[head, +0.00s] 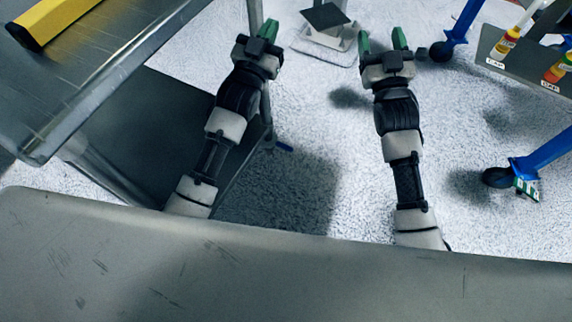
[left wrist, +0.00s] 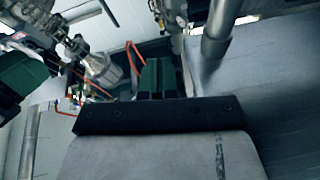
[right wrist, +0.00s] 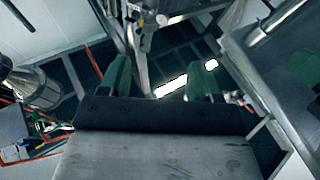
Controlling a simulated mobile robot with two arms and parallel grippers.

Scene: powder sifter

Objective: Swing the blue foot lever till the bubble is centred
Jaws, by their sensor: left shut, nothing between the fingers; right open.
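A small blue piece (head: 283,147), which looks like the foot lever, shows low by the floor at the foot of the metal table's leg. It is small and partly hidden. A yellow bar with a dark side (head: 50,20), perhaps a spirit level, lies on the metal table at top left; no bubble can be made out. My left gripper (head: 270,30) is shut and empty, beside the table leg and well beyond the blue piece; its green fingers are together in the left wrist view (left wrist: 158,78). My right gripper (head: 382,36) is open and empty over the floor.
The metal table (head: 110,60) fills the left. A dark plate on a white base (head: 325,18) stands beyond my grippers. Blue legs on casters (head: 540,155) and a shelf with small bottles (head: 495,60) are at right. Speckled floor (head: 320,110) lies open between my arms.

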